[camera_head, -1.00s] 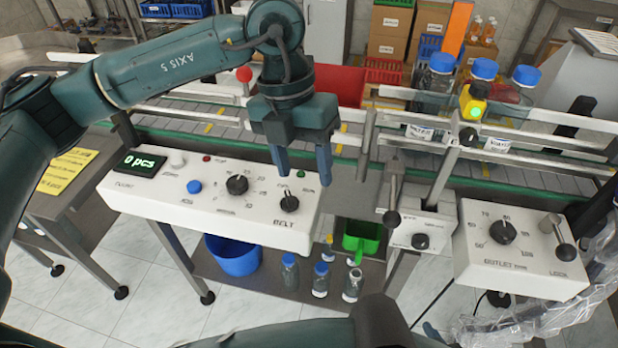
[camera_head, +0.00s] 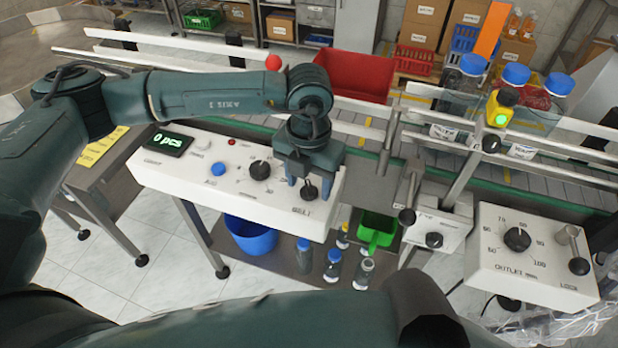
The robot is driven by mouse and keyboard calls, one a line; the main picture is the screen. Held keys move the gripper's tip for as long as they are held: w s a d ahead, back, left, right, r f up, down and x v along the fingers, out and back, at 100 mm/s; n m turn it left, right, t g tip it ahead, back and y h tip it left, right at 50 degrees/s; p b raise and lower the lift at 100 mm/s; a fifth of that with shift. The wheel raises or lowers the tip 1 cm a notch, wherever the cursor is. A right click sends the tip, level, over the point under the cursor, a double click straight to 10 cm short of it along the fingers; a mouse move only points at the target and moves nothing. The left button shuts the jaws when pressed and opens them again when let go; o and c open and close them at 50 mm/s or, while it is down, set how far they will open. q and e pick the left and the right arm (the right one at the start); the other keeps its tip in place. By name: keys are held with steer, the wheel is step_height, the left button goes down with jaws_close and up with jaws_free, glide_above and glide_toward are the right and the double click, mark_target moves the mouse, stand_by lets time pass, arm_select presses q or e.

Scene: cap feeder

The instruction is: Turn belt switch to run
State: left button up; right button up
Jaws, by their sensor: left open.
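The belt switch (camera_head: 308,192) is a black knob at the right end of the white control panel (camera_head: 225,192), just above the "BELT" label. My left gripper (camera_head: 301,185) points down over the panel with its fingers apart, one on either side of the belt switch or close to it. I cannot tell whether the fingers touch the knob. The switch's position marks are mostly hidden by the gripper. The counter display (camera_head: 168,142) reads "0 pcs". My right gripper is not in view.
A larger black dial (camera_head: 259,170) and a blue button (camera_head: 218,169) are left of the gripper. Right stand a lever box (camera_head: 432,233) and the outlet box (camera_head: 530,265). The conveyor with guide rails runs behind. A blue bucket (camera_head: 250,237) and bottles are below.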

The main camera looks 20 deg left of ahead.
arm_select(q)
steer(key=shift+f, duration=0.35)
steer(key=c, duration=1)
